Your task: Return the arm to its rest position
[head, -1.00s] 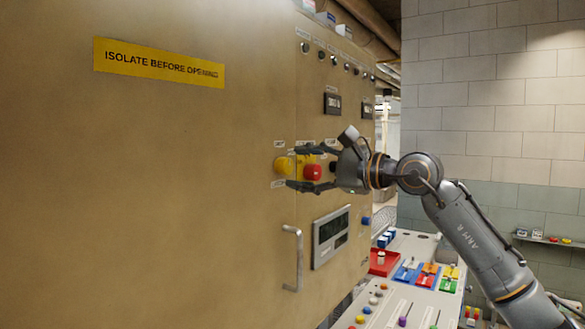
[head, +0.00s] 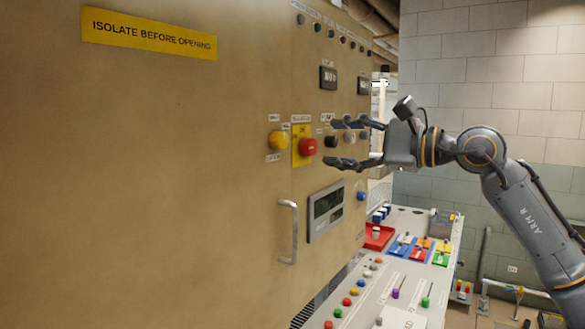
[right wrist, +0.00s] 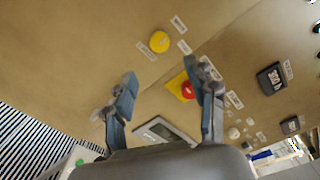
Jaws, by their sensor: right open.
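My right gripper (head: 338,144) is open and empty in the head view. Its fingers point left at the tan cabinet front (head: 180,150), a little right of the red button (head: 307,147) on its yellow plate. A yellow button (head: 278,140) sits just left of that plate. In the right wrist view the two open fingers (right wrist: 165,98) show with nothing between them but the panel; the yellow button (right wrist: 159,42) is beyond them. The red button (right wrist: 187,90) is partly hidden by the right-hand finger there. My left gripper is not in view.
A metal handle (head: 288,232) and a grey display (head: 326,211) stick out below the buttons. A sloped console (head: 398,278) with a red tray (head: 378,237) and coloured switches lies below my right arm. A tiled wall (head: 490,90) stands behind it.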

